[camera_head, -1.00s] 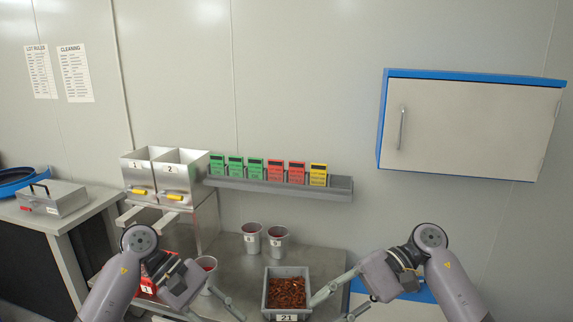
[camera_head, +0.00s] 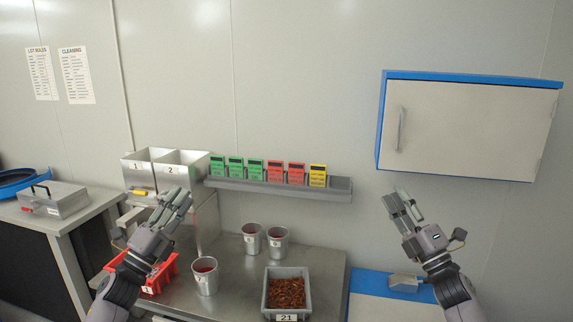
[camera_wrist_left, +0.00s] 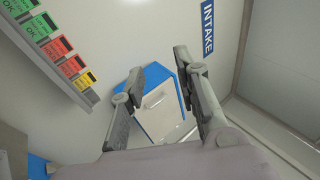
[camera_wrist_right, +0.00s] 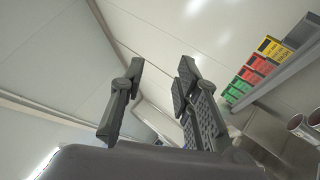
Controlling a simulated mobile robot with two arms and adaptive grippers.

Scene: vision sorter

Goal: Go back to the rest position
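My left gripper (camera_head: 174,206) is raised at the left of the head view, pointing up in front of the steel bins. In the left wrist view its two fingers (camera_wrist_left: 158,90) stand apart with nothing between them. My right gripper (camera_head: 402,206) is raised at the right, pointing up against the wall below the wall cabinet. In the right wrist view its fingers (camera_wrist_right: 158,85) are also apart and empty. Neither gripper touches anything.
A grey crate (camera_head: 266,300) of brown pieces stands on the steel table (camera_head: 240,290). Metal cups (camera_head: 205,278) and a red bin (camera_head: 172,272) stand there too. A card rail (camera_head: 270,187) and a blue-edged cabinet (camera_head: 470,130) are on the wall. Steel bins (camera_head: 165,165) stand back left.

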